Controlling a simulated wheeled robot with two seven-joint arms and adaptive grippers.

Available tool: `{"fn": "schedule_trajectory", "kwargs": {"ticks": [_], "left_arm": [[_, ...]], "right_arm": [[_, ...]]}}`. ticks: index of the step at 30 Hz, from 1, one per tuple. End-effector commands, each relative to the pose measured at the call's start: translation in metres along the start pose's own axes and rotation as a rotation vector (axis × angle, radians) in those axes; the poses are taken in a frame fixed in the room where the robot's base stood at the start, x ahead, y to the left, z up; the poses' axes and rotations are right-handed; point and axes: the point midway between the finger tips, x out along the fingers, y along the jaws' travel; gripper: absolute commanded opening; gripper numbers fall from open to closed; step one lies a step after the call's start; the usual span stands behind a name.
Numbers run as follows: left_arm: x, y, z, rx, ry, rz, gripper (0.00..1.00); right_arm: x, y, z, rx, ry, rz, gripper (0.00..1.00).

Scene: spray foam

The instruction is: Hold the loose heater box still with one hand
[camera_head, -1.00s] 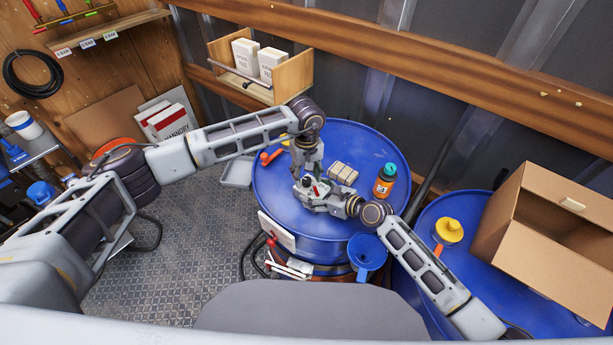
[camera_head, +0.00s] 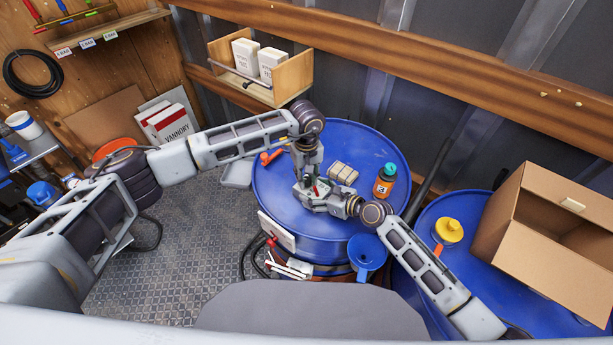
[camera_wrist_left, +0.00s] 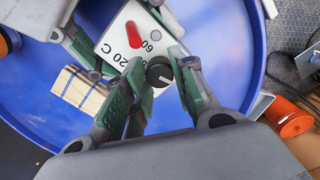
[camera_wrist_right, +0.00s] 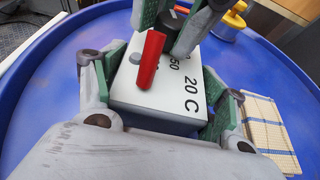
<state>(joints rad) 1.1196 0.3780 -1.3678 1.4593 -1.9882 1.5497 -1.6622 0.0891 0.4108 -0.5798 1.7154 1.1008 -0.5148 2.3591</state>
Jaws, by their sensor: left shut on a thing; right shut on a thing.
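The heater box (camera_wrist_right: 160,100) is a white box with a red pointer (camera_wrist_right: 151,60), a black knob (camera_wrist_left: 158,72) and printed numbers such as "20 C" on top. It sits on the blue drum lid (camera_head: 285,215). My right gripper (camera_wrist_right: 160,95) is shut on the box, one finger along each of two opposite sides. My left gripper (camera_wrist_left: 162,88) comes from above and is shut on the black knob, its fingers on either side. In the head view the box (camera_head: 319,188) is mostly hidden by both grippers.
A red-handled tool (camera_head: 270,157) lies at the lid's left. A blue funnel (camera_head: 367,252) is at the front rim. A cardboard box (camera_head: 540,235) sits on a second drum at right.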

Motion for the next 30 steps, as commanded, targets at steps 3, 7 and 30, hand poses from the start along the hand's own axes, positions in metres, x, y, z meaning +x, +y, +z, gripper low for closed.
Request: {"fn": "schedule_trajectory", "kwargs": {"ticks": [3,7,30], "left_arm": [[-0.0003,0.0000,-0.0002,-0.024,0.001,0.000,0.02],[-0.0007,0.0002,-0.0004,-0.077,0.001,0.001,0.02],[-0.0008,0.0000,-0.0001,-0.260,0.000,0.001,0.27]], "right_arm": [[0.0001,0.0001,-0.0017,0.000,0.003,0.000,0.35],[0.0000,0.0001,-0.0017,0.000,0.003,0.000,0.35],[0.0000,0.0000,-0.0019,0.001,0.003,0.000,0.35]]}}
